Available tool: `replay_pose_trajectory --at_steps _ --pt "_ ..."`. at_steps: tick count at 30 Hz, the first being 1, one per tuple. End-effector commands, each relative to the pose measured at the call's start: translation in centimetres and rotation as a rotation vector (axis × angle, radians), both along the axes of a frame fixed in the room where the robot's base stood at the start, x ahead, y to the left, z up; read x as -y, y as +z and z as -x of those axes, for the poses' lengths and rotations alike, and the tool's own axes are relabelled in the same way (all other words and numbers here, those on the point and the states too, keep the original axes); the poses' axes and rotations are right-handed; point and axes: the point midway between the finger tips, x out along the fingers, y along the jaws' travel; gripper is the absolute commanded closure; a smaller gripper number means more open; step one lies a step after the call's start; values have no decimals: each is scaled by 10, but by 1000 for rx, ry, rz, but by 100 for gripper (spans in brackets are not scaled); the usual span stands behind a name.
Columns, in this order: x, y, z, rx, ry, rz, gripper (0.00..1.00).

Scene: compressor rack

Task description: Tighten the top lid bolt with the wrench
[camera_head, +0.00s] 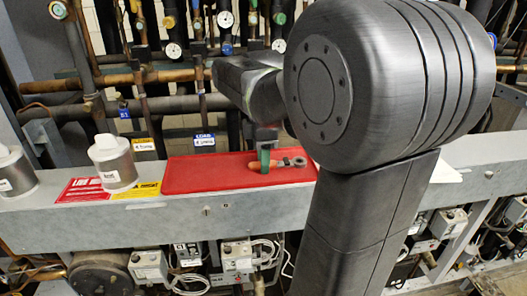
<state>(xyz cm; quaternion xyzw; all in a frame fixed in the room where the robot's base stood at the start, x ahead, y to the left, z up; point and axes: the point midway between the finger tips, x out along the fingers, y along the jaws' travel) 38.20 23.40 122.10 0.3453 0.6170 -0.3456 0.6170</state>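A wrench (283,164) with an orange handle and a grey ring head lies on or just above the red mat (200,176). My gripper (264,162) points down at the wrench's handle, with a green finger part in front of it. Whether the fingers are shut on the handle or open around it cannot be told. My arm hides much of the right side. I cannot make out the top lid bolt.
Two silver canisters with white tops stand on the grey beam at the left, one (112,165) beside the mat and one (15,172) at the edge. Pipes, gauges and valves fill the back. Electrical boxes (237,257) and cables sit below the beam.

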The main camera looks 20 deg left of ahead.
Motion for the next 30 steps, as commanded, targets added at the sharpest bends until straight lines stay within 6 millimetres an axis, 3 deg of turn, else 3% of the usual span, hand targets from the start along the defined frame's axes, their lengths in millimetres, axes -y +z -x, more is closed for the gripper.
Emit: replay_pose_trajectory --at_steps 8,14,20,30 --pt "0 -1 0 0 0 0 61" --pt "0 -1 0 0 0 0 100" --pt "0 5 0 1 0 -1 100" --pt "0 45 0 2 0 -1 100"
